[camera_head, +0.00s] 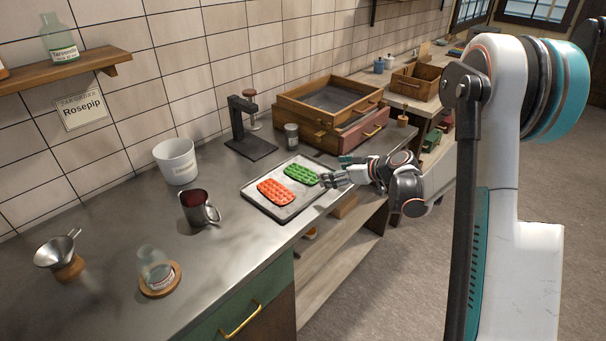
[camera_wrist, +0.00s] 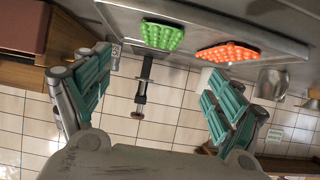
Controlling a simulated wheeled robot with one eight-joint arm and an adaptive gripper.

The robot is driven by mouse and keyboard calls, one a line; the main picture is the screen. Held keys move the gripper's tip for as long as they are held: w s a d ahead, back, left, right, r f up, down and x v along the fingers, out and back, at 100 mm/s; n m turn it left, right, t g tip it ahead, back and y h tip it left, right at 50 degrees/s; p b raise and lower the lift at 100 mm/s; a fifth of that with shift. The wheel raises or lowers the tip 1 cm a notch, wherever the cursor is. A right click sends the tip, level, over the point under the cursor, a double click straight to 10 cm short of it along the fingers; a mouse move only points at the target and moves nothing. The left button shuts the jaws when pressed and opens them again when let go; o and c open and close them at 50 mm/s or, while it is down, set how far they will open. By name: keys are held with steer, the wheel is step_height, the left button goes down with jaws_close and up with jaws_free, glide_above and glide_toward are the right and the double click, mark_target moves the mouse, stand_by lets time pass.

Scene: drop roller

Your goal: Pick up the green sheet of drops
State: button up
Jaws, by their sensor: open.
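The green sheet of drops (camera_head: 301,174) lies flat on a grey metal tray (camera_head: 264,207) on the counter. A red-orange sheet of drops (camera_head: 276,192) lies beside it on the same tray, to the left. My gripper (camera_head: 335,178) is close to the green sheet, at its right side by the tray's edge. In the wrist view the green sheet (camera_wrist: 162,36) is at the top, beyond the fingers, with the red-orange sheet (camera_wrist: 228,52) to its right. My gripper (camera_wrist: 150,100) is open there, its teal-padded fingers wide apart with nothing held between them.
A dark metal stand (camera_head: 249,130) and a small jar (camera_head: 291,136) stand behind the tray. Wooden drawer boxes (camera_head: 330,105) are stacked behind right. A metal mug (camera_head: 199,208), white bucket (camera_head: 176,161) and glass bottle (camera_head: 155,270) stand left.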

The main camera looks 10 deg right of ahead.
steer(key=b, duration=0.2)
glide_toward(303, 173)
steer(key=x, duration=0.3)
steer(key=shift+w+d, duration=0.1)
steer(key=shift+w, duration=0.15)
steer(key=b+x, duration=0.1)
steer(key=x, duration=0.3)
steer(key=shift+s+f+b, duration=0.1)
steer(key=shift+b, duration=0.3)
steer(key=shift+w+a, duration=0.2)
steer(key=shift+w, duration=0.15)
steer(key=shift+o, duration=0.5)
steer(key=shift+f, duration=0.1)
steer(key=shift+s, duration=0.15)
steer(key=c, duration=1.2)
steer(key=shift+c, duration=1)
